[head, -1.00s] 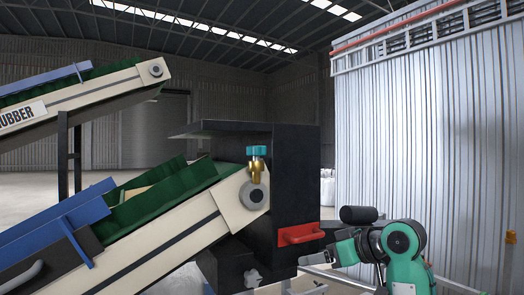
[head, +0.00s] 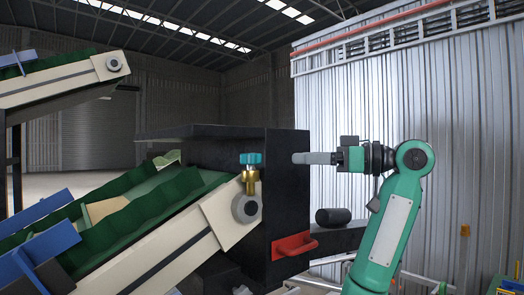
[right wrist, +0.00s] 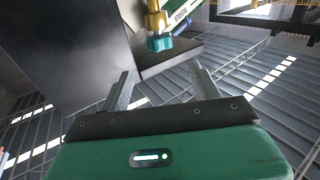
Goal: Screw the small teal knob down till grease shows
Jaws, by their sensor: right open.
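The small teal knob (head: 251,159) sits on top of a brass grease cup (head: 250,178), upright on the cream side plate at the upper end of the lower conveyor. In the right wrist view the knob (right wrist: 160,43) and brass cup (right wrist: 154,19) appear beyond the fingers. My right gripper (head: 297,158) is to the right of the knob, at about its height in the picture, apart from it and beside the dark housing. Its two fingers (right wrist: 159,68) are spread with nothing between them. No grease can be made out. My left gripper is not in view.
The dark housing (head: 287,190) with its overhanging top plate (head: 205,132) stands behind the cup. A red handle (head: 295,246) and a black cylinder (head: 333,216) are below my right arm. Another conveyor (head: 70,80) is at upper left. Corrugated metal wall (head: 450,130) stands at right.

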